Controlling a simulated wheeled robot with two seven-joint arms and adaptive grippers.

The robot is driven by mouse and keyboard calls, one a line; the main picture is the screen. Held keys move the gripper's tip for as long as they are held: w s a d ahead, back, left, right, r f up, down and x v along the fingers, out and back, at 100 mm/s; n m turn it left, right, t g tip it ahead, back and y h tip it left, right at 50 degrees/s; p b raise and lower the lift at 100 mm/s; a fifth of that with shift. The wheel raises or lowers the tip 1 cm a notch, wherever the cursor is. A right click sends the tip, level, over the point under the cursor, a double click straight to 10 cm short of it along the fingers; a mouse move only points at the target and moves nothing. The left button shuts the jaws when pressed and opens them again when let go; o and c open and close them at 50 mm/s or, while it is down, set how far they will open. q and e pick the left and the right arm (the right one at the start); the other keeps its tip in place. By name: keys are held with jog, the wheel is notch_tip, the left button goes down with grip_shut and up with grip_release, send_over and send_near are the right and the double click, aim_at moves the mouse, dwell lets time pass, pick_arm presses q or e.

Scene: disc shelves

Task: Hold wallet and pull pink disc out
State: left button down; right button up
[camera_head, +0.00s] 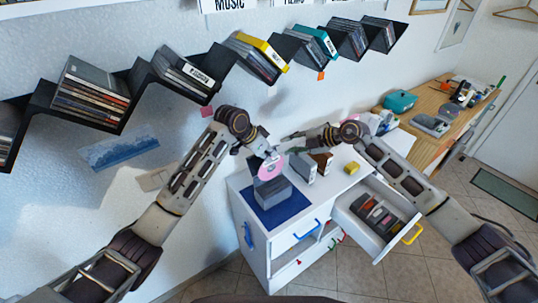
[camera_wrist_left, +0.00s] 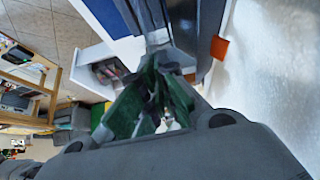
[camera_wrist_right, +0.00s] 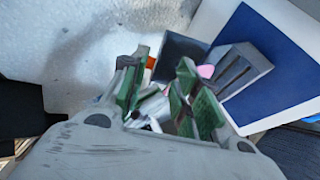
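The wallet (camera_head: 272,192) is a dark grey, box-like holder standing on a blue mat on the white cabinet. It also shows in the left wrist view (camera_wrist_left: 182,22) and the right wrist view (camera_wrist_right: 240,68). The pink disc (camera_head: 271,168) stands up from the wallet; only a small part shows in the right wrist view (camera_wrist_right: 206,71). My left gripper (camera_wrist_left: 158,58) has its fingers drawn together at the wallet's edge and appears shut on it; the contact is partly hidden. My right gripper (camera_wrist_right: 158,72) is open, with one finger beside the disc and nothing clearly between its fingers.
The blue mat (camera_head: 262,214) lies on the cabinet top. An open drawer (camera_head: 352,218) holds dark items. A black zigzag shelf (camera_head: 140,88) with disc cases runs along the wall.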

jog(key=shift+v, duration=2.35)
pick_arm(q)
jog(key=shift+d+f, duration=0.1)
jog(key=shift+d, duration=0.05)
